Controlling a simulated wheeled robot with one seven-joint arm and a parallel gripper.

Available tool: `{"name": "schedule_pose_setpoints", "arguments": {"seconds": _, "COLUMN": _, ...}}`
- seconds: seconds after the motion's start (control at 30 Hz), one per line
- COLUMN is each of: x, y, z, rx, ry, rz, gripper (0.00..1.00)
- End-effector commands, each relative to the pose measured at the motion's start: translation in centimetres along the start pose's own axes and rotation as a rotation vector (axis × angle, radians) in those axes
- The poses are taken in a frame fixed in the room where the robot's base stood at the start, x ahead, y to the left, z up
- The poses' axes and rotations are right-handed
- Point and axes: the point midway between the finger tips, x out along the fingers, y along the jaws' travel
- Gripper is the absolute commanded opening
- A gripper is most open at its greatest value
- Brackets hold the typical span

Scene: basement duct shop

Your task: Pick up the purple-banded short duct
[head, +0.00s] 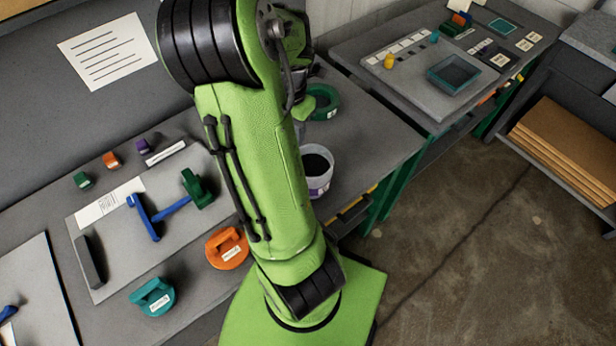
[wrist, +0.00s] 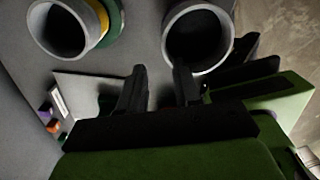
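The purple-banded short duct (head: 318,172) is a pale grey, open-topped cylinder standing upright on the bench, right of my arm in the head view. Purple shows low on its side. In the wrist view, a grey duct (wrist: 228,40) at the top right appears to be the same one; no band shows there. My gripper (wrist: 160,72) is open and empty, its two black fingers apart, with the duct beyond and to the right of them. The gap between finger and duct cannot be judged. In the head view my arm hides the gripper.
A yellow-banded duct (wrist: 43,32) stands left in the wrist view, beside a green ring (head: 324,103). Orange (head: 227,248) and teal (head: 152,297) handled pieces lie near the bench front. A grey board (head: 115,265) holds blue and green tools. Bare bench lies right of the duct.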

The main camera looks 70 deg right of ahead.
Motion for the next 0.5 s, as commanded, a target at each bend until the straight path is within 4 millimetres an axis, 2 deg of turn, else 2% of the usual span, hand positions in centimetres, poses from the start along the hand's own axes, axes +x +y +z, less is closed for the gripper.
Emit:
{"name": "schedule_pose_setpoints", "arguments": {"seconds": 0.03, "x": 0.9, "y": -0.1, "z": 0.0, "rx": 0.002, "ry": 0.001, "rz": -0.002, "gripper": 0.33}}
{"name": "schedule_pose_setpoints", "arguments": {"seconds": 0.17, "x": 2.3, "y": -0.2, "z": -0.1, "rx": 0.002, "ry": 0.002, "rz": -0.002, "gripper": 0.33}}
{"name": "schedule_pose_setpoints", "arguments": {"seconds": 0.33, "x": 5.5, "y": -0.6, "z": -0.1, "rx": 0.002, "ry": 0.003, "rz": -0.003, "gripper": 0.33}}
{"name": "schedule_pose_setpoints", "arguments": {"seconds": 0.5, "x": 6.6, "y": -0.5, "z": 0.0, "rx": 0.001, "ry": -0.001, "rz": 0.002, "gripper": 0.33}}
